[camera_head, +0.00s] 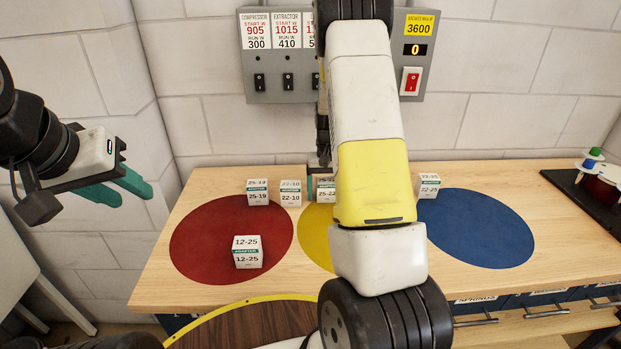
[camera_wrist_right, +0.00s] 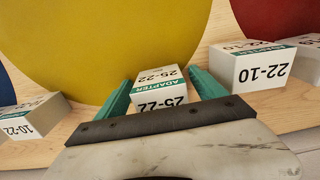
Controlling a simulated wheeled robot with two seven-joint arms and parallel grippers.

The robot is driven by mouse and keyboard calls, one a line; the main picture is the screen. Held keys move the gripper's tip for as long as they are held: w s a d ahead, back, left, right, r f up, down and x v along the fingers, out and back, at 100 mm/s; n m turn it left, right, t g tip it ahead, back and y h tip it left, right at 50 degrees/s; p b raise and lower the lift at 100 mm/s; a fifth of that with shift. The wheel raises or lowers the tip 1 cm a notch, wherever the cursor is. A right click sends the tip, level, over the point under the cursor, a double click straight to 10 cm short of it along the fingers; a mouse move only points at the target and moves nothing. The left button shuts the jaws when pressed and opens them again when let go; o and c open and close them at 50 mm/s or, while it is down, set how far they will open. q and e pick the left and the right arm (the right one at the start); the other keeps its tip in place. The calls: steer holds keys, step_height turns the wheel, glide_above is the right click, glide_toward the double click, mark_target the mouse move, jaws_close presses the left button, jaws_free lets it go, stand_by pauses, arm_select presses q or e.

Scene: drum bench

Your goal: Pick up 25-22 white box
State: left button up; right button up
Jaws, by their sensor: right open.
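The 25-22 white box (camera_head: 326,189), with a green ADAPTER band, stands on the bench at the back edge of the yellow circle, partly hidden by my right arm in the head view. In the right wrist view the 25-22 box (camera_wrist_right: 161,88) sits between the two teal fingers of my right gripper (camera_wrist_right: 161,92). The right gripper is open, with one finger on each side of the box; I cannot tell whether they touch it. My left gripper (camera_head: 133,196) is at the left, off the bench, with its teal fingers apart and empty.
The 22-10 box (camera_wrist_right: 262,66) stands close beside one right finger. A 10-22 box (camera_wrist_right: 34,116) is on the other side. The 25-19 box (camera_head: 257,193) stands farther left. The 12-25 box (camera_head: 248,252) is on the red circle (camera_head: 205,240). The blue circle (camera_head: 480,230) is largely clear.

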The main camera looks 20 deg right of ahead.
steer(key=c, duration=1.5)
steer(key=shift+r, duration=0.1)
steer(key=shift+c, duration=0.2)
